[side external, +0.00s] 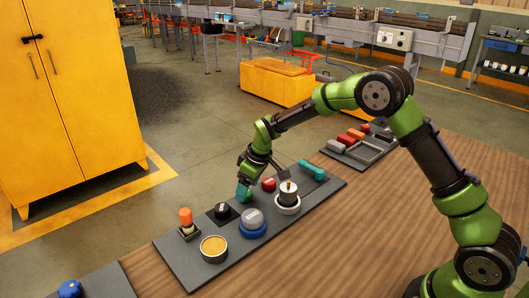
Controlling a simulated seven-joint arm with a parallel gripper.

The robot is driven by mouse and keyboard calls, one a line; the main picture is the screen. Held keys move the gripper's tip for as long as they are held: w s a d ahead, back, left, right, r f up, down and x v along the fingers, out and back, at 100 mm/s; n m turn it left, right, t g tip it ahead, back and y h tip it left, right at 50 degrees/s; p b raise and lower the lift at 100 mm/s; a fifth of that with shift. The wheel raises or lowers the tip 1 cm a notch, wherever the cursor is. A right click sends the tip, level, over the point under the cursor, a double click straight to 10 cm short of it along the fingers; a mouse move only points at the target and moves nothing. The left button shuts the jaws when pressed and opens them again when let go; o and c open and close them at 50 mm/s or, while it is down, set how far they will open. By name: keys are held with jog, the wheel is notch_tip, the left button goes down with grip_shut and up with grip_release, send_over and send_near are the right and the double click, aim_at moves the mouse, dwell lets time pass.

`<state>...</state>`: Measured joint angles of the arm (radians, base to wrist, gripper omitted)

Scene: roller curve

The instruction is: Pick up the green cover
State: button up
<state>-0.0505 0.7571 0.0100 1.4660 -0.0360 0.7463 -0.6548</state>
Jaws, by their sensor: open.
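A small teal-green piece (243,194), which looks like the green cover, is at the back edge of a dark grey panel (190,270) on the wooden table. My gripper (246,184) points down right over it, with its fingers at or around its top. The gripper is open; whether the fingers touch the piece cannot be told at this size. A second teal-green part (312,170), long and handle-like, lies at the panel's right end, clear of my gripper.
Close by on the panel are a black knob (222,211), a blue-based grey button (253,223), a red button (268,184), a white-based black knob (288,197), an orange-topped part (186,216) and a yellow-topped dial (214,246). A tray (378,154) of blocks stands behind.

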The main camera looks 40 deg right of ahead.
jog(key=shift+x, duration=1.1)
jog(key=c, duration=1.1)
jog(key=shift+r, duration=0.1)
